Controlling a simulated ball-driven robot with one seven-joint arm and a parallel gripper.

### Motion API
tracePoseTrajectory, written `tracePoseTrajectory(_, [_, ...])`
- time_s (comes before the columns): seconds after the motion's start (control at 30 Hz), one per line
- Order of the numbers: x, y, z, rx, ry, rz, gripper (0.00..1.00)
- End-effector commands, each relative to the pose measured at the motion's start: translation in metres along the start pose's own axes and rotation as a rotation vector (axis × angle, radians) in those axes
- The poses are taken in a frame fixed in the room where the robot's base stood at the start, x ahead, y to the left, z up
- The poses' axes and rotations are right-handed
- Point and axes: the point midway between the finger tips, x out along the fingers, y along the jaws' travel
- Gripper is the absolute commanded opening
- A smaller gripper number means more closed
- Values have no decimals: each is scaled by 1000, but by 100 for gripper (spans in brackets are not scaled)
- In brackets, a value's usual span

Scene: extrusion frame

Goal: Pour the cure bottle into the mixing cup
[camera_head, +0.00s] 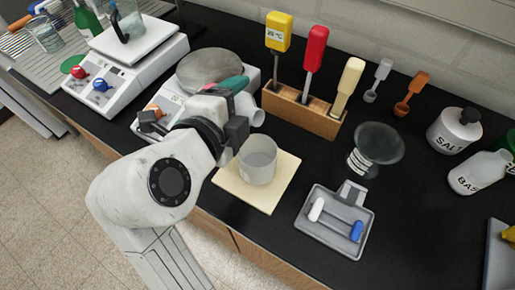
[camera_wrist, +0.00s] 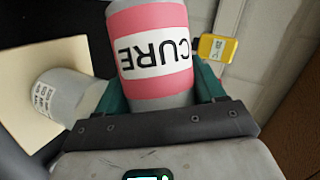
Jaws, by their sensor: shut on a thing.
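The cure bottle (camera_wrist: 152,50), white with a pink band and a CURE label, fills the upper middle of the wrist view. My gripper (camera_head: 232,98) is shut on it between teal fingers. In the head view the bottle (camera_head: 257,117) is mostly hidden by my gripper; a pale end sticks out to the right, and it looks tilted well over. The mixing cup (camera_head: 258,164), pale and translucent, stands upright on a cream board, just below and right of the gripper. The cup (camera_wrist: 68,98) also shows left of the bottle in the wrist view. Its contents cannot be made out.
The cream board (camera_head: 231,182) lies near the counter's front edge. Behind it is a wooden rack (camera_head: 302,113) with coloured-handled tools. A grey tray (camera_head: 315,230), a glass funnel-like vessel (camera_head: 377,143) and a salt bottle (camera_head: 453,131) stand right. A scale (camera_head: 130,78) stands left.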

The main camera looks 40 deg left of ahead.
Motion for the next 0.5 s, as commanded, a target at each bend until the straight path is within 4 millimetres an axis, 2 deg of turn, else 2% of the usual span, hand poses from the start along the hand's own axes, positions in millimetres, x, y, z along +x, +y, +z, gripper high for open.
tracePoseTrajectory(0.5, [2,3,3,77,-26,-33,34])
